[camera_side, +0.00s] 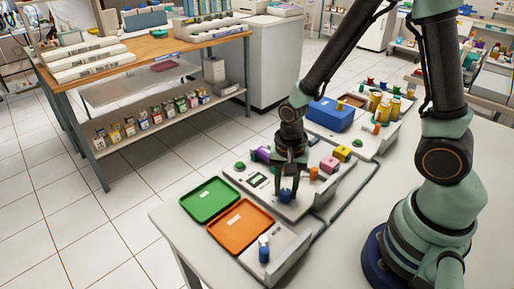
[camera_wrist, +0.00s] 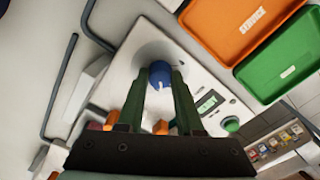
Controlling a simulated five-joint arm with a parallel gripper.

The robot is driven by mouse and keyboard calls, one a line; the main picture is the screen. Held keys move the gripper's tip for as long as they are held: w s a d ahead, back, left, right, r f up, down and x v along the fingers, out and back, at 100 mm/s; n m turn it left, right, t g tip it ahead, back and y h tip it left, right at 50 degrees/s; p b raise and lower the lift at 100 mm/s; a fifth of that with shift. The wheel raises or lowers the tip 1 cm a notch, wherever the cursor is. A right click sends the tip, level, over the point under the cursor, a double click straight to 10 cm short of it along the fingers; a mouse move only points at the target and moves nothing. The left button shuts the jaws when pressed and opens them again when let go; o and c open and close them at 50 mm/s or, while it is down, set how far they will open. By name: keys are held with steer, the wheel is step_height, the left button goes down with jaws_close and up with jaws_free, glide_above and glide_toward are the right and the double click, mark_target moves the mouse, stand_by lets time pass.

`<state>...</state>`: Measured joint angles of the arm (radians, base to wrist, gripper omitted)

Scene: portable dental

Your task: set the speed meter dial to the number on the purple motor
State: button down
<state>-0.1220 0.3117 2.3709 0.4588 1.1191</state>
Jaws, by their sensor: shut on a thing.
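The blue dial knob (camera_side: 286,195) sits on a pale panel (camera_wrist: 180,45). It also shows in the wrist view (camera_wrist: 160,72), with a small white pointer mark. My gripper (camera_side: 287,188) points down with its fingers shut on the knob, one on each side. A small meter display (camera_side: 257,180) is beside the knob; it shows in the wrist view (camera_wrist: 208,103) too, but its digits are too small to read. The purple motor (camera_side: 262,153) lies behind the display, partly beside my gripper in the side view. Its number cannot be read.
A green tray (camera_side: 210,200) and an orange tray (camera_side: 240,226) lie left of the panel. A green button (camera_wrist: 231,125) is by the display. Pink (camera_side: 329,164) and yellow (camera_side: 342,153) motors stand to the right. A blue box (camera_side: 330,114) is behind.

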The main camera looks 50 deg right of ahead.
steer(key=n, duration=0.4)
steer(key=shift+n, duration=0.3)
steer(key=n, duration=1)
steer(key=shift+n, duration=0.4)
steer(key=n, duration=0.4)
steer(key=shift+n, duration=0.4)
steer(key=c, duration=0.6)
jaws_free()
steer(key=shift+o, duration=0.2)
